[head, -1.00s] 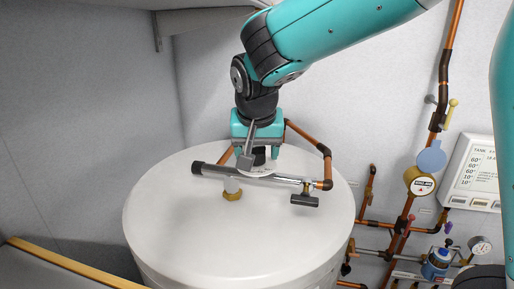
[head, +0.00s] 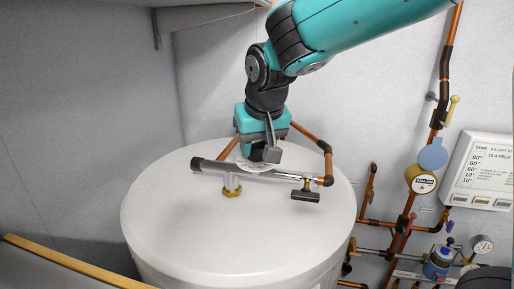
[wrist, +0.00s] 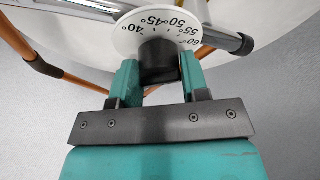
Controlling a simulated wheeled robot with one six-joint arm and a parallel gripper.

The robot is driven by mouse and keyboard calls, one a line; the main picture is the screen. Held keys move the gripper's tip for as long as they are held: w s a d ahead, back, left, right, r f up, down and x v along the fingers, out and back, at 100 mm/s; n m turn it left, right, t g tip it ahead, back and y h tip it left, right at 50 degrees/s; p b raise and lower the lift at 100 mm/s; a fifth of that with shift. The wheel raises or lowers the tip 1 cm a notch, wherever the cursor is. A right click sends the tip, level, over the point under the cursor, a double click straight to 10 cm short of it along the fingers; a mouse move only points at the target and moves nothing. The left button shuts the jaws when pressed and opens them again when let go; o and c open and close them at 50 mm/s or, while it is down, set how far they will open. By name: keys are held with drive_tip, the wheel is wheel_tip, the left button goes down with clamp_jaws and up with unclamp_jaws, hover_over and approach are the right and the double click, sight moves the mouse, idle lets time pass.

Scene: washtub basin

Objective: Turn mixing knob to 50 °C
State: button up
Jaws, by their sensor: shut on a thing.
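The mixing knob (wrist: 158,60) is a dark cylinder in the middle of a white dial disc (wrist: 126,42). The disc carries printed marks from 40° on the left, through 45°, 50° and 55°, to 60° on the right in the wrist view. My gripper (wrist: 158,72) is shut on the knob, one teal finger on each side. No pointer on the knob is clear, so I cannot tell its setting. In the head view my gripper (head: 258,151) points down at the valve and largely hides the knob; the disc's edge (head: 246,165) shows beneath it.
The chrome valve bar (head: 265,174) lies across the white tank top (head: 190,235), with a black end at left and a dark T-handle (head: 305,194) at right. Copper pipe (head: 328,165) runs close behind. A display panel (head: 482,170) and gauges are on the right wall.

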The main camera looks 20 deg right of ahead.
drive_tip(key=n+y, duration=0.1)
drive_tip(key=n, duration=0.2)
drive_tip(key=shift+d+n+b, duration=0.1)
drive_tip(key=shift+n+b, duration=0.2)
drive_tip(key=shift+b, duration=0.1)
drive_tip(key=n+y, duration=0.2)
drive_tip(key=n, duration=0.2)
drive_tip(key=shift+g, duration=0.4)
drive_tip(key=shift+n, duration=0.3)
drive_tip(key=shift+r, duration=0.1)
drive_tip(key=o, duration=0.9)
drive_tip(key=v, duration=1.7)
drive_tip(key=shift+d+r, duration=0.15)
